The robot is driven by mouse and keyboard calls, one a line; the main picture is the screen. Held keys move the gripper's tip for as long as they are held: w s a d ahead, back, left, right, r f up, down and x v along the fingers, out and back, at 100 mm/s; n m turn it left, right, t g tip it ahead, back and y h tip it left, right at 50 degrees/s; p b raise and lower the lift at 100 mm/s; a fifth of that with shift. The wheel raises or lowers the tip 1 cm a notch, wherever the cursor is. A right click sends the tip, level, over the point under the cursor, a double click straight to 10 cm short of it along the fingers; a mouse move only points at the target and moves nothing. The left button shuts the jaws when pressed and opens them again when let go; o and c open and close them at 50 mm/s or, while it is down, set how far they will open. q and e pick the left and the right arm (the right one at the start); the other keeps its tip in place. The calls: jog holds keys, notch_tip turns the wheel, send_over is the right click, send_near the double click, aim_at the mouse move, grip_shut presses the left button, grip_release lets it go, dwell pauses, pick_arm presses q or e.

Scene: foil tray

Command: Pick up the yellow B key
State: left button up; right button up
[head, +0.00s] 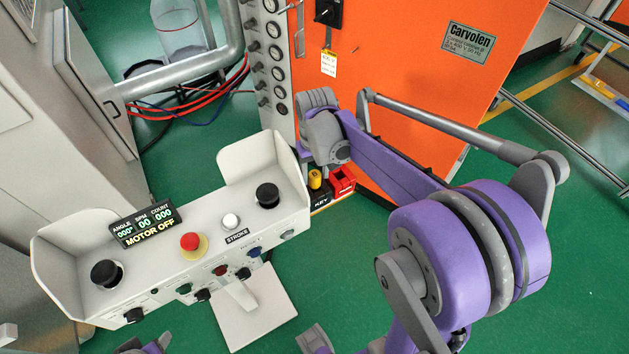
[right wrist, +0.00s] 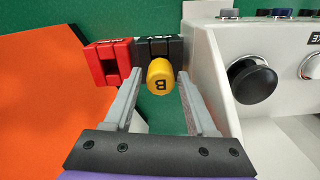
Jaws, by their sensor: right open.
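The yellow B key (head: 314,178) stands in a dark holder marked KEY, low beside the orange cabinet and just behind the control console. In the right wrist view the yellow B key (right wrist: 165,76) shows its B label toward the camera. My right gripper (right wrist: 160,75) is open, its two grey fingers pointing at the key, one on each side in the picture. The key looks nearer the right-hand finger; I cannot tell whether either touches it. In the head view my right wrist hides most of the fingers.
A red block (head: 341,181) is beside the key. The white console (head: 170,265) with knobs and a raised side panel is close on the other side. The orange cabinet (head: 420,60) stands behind. Green floor (head: 350,260) is open in front.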

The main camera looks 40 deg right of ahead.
jog(key=shift+f, duration=1.5)
grip_shut()
pick_arm(q)
jog(key=shift+f, duration=0.15)
pick_arm(e)
jog(key=shift+r, duration=0.15)
pick_arm(q)
notch_tip(320, 180, up, 7)
jog(key=w+p, duration=0.1)
jog(key=p, duration=0.4)
jog(key=shift+w+f, duration=0.2)
jog(key=shift+w, duration=0.15)
pick_arm(e)
notch_tip(320, 180, up, 23)
jog(key=shift+r, duration=0.15)
jog(key=shift+a, duration=0.1)
